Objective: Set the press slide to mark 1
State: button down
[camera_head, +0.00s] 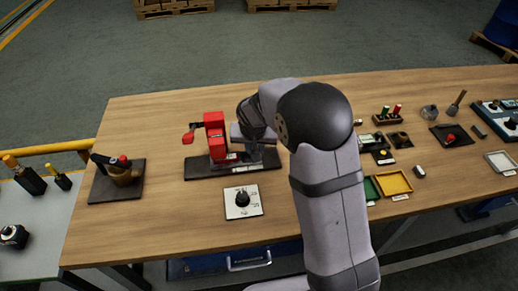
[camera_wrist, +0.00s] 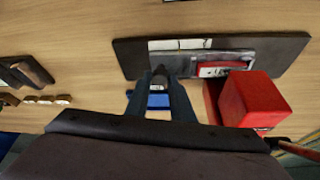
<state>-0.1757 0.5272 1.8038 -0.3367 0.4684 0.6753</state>
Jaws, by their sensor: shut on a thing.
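The press stands on a dark base plate (camera_head: 205,171), with a red block (camera_head: 216,134) and a red-tipped lever at its left. In the wrist view the red block (camera_wrist: 250,98) is right of my fingers, and the dark base (camera_wrist: 130,58) carries a pale marked strip (camera_wrist: 180,44). My gripper (camera_wrist: 160,82) is shut on a small dark piece at the press, seemingly the press slide (camera_wrist: 160,76). A blue patch shows between the fingers. My arm partly covers the press's right side in the head view. I cannot read which mark the slide is at.
A white dial plate with a black knob (camera_head: 242,200) lies in front of the press. A brass-coloured device with a red button (camera_head: 123,171) stands at the left. Trays, including a yellow one (camera_head: 394,182), and small parts fill the right. Bare wood lies around the press.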

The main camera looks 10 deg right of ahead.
jog(key=c, duration=1.5)
grip_release()
jog(key=shift+c, duration=0.2)
jog(key=shift+r, duration=0.1)
jog(key=b+v, duration=0.1)
jog(key=v, duration=0.6)
jog(key=shift+b, duration=0.4)
jog(key=shift+s, duration=0.2)
jog(key=s+d+f+n+g, duration=0.1)
jog(key=s+d+f+g, duration=0.1)
jog(key=s, duration=1.1)
jog(key=s+d+f+n+g+y, duration=0.1)
jog(key=s+d+f+g, duration=0.1)
jog(key=s, duration=1.1)
notch_tip(320, 180, down, 3)
jog(key=shift+d+r+n, duration=0.25)
jog(key=shift+d+n, duration=0.05)
jog(key=shift+d, duration=0.6)
